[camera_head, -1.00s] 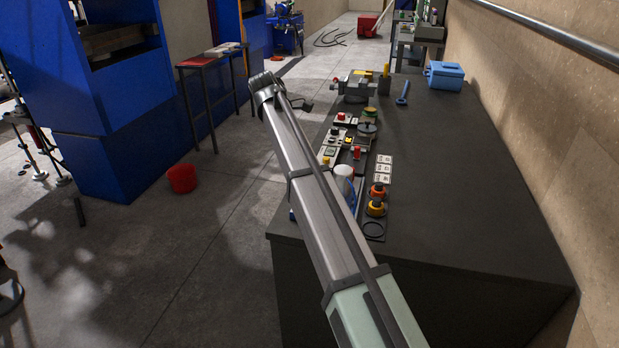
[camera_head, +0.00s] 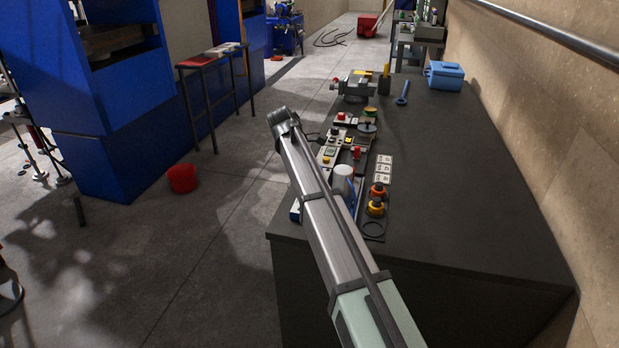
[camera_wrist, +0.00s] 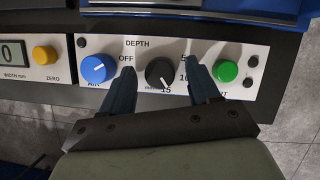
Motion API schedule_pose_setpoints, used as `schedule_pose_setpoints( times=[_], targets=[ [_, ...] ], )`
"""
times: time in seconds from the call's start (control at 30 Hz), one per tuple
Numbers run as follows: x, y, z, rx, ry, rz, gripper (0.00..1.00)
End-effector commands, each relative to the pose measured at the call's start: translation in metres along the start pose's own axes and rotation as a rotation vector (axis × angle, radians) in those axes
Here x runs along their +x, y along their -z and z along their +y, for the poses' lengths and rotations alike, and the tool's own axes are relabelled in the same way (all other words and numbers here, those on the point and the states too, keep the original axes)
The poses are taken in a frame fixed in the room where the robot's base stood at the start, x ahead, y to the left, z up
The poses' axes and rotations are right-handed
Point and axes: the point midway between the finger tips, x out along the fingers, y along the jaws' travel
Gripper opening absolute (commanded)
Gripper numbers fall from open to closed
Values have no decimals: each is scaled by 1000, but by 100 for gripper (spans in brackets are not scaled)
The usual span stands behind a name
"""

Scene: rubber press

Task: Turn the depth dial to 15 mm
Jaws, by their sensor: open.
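The depth dial (camera_wrist: 159,73) is a round black knob on a pale panel in the wrist view, under the word DEPTH. Around it are the marks OFF at upper left, 5 and 10 at the right and 15 just below. My gripper (camera_wrist: 160,54) is open, one dark finger to the left of the dial and one to the right, with a gap on each side. Whether the fingertips reach down to knob height I cannot tell. In the head view my arm hides the gripper and the dial.
In the wrist view a blue AIR knob (camera_wrist: 98,68) sits close to my left finger and a green button (camera_wrist: 226,71) close to my right finger. A yellow ZERO button (camera_wrist: 44,55) is further left. The dark bench (camera_head: 460,190) has free room at right.

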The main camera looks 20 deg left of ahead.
Motion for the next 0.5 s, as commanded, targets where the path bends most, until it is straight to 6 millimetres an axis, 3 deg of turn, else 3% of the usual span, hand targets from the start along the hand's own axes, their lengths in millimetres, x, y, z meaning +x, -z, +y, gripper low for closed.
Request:
schedule_pose_setpoints(
  times=[0.1, 0.5],
  targets=[
    [0, 0, 0, 0, 0, 0, 59],
    [0, 0, 0, 0, 0, 0, 21]
  ],
)
